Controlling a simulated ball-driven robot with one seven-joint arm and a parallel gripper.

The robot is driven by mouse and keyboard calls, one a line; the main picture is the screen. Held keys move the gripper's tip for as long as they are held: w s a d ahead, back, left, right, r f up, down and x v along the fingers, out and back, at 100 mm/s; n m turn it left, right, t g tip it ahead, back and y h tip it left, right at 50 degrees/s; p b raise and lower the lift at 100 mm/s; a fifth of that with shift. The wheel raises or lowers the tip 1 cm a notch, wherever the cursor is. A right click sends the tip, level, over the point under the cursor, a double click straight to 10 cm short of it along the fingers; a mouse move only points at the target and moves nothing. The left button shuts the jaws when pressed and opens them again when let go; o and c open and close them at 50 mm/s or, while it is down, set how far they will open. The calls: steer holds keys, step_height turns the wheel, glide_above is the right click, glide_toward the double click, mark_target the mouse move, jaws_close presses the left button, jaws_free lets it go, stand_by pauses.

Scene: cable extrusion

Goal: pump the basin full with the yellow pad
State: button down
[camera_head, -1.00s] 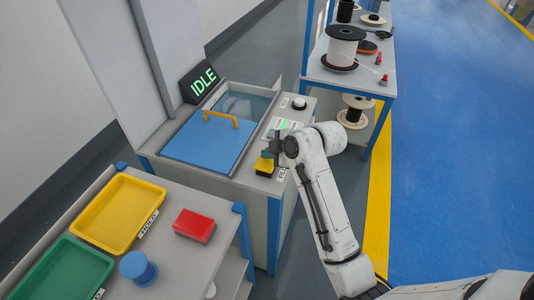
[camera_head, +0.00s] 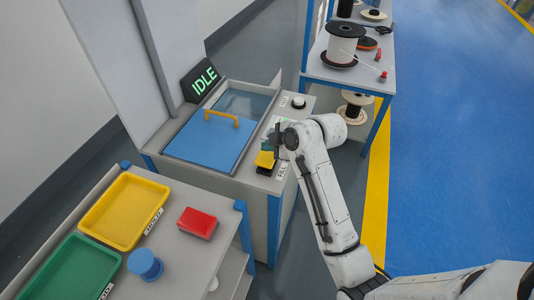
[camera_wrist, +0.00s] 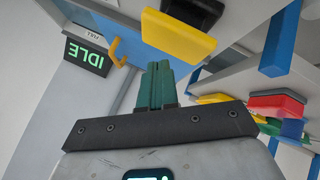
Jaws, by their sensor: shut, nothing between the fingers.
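The yellow pad (camera_head: 264,160) sits on a black base at the front right corner of the grey machine, by a label reading FILL. It also shows at the top of the wrist view (camera_wrist: 180,34). My gripper (camera_head: 272,146) is at the pad in the head view, and its green fingers are shut and empty. In the wrist view the fingertips (camera_wrist: 160,66) show below the pad with a small gap in the picture; whether they touch it I cannot tell. The basin (camera_head: 243,103) is partly covered by a blue lid (camera_head: 205,142) with a yellow handle. A sign (camera_head: 200,80) reads IDLE.
A side table at lower left holds a yellow tray (camera_head: 100,228), a green tray (camera_head: 42,284), a red block (camera_head: 197,223) and a blue spool (camera_head: 145,265). Shelves with cable reels stand behind.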

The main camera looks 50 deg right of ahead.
mark_target(269, 158)
steer(key=shift+r+p, duration=2.1)
steer(key=shift+r, duration=0.3)
steer(key=shift+s+a+f, duration=0.1)
steer(key=shift+a+f, duration=0.05)
steer(key=shift+f, duration=0.05)
steer(key=s+a+f+m+g, duration=0.4)
steer(key=s+a, duration=0.3)
steer(key=s, duration=0.5)
steer(key=s+a+f+m+g, duration=0.4)
steer(key=s+a+f+m, duration=0.2)
steer(key=s, duration=0.7)
steer(key=shift+s+a+f+h, duration=0.15)
steer(key=shift+a+h, duration=0.15)
steer(key=shift+a, duration=0.5)
